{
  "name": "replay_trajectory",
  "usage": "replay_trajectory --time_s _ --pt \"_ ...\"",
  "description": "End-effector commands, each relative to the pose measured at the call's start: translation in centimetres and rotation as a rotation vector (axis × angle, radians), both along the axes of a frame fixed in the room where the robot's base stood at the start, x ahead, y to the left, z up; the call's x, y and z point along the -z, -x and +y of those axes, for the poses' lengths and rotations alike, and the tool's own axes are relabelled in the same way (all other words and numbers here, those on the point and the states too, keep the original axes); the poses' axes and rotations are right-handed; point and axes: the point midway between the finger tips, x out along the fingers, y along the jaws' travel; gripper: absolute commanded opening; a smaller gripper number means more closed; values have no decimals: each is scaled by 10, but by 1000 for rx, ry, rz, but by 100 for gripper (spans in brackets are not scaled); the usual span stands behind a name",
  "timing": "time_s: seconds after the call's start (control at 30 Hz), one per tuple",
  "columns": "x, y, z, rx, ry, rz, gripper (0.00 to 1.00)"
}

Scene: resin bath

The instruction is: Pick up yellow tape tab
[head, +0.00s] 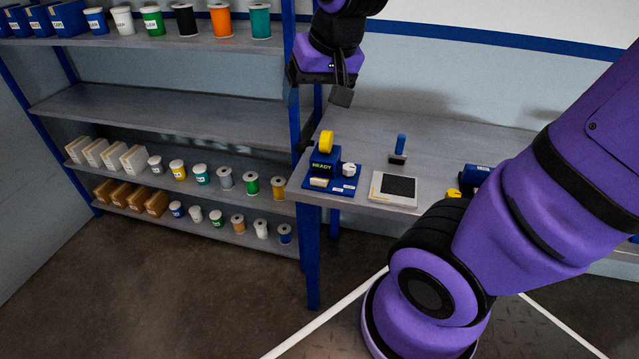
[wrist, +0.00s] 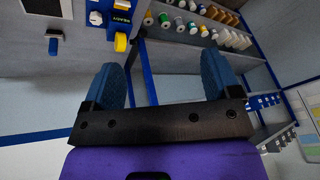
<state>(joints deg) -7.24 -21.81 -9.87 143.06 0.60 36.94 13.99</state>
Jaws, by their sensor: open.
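I cannot tell for certain which yellow part is the tape tab. My gripper (head: 320,88) is open and empty, above and behind the dispenser. In the wrist view the yellow roll (wrist: 120,41) is beyond the spread blue fingers (wrist: 159,66), near the left one, with the dispenser (wrist: 122,18) partly cut by the top edge.
A pale tray with a dark pad (head: 378,202) and a blue-handled stamp (head: 398,150) are to the right. Shelves (head: 170,105) with several spools and boxes stand left. A blue post (head: 291,60) is close to my gripper.

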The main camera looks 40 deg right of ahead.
Motion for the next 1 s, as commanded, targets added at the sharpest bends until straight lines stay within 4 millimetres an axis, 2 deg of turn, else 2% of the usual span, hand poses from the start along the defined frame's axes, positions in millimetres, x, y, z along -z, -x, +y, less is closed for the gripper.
replay_trajectory --time_s 0.03,0.2,0.5,0.8,1.0 --pt "12 -11 -1 29 -9 19 83" --pt "49 -44 -8 142 -28 54 83" --pt "123 -89 -24 337 -10 97 83" --pt "199 -116 -47 515 66 100 83" --pt "238 -126 -63 600 128 76 83"
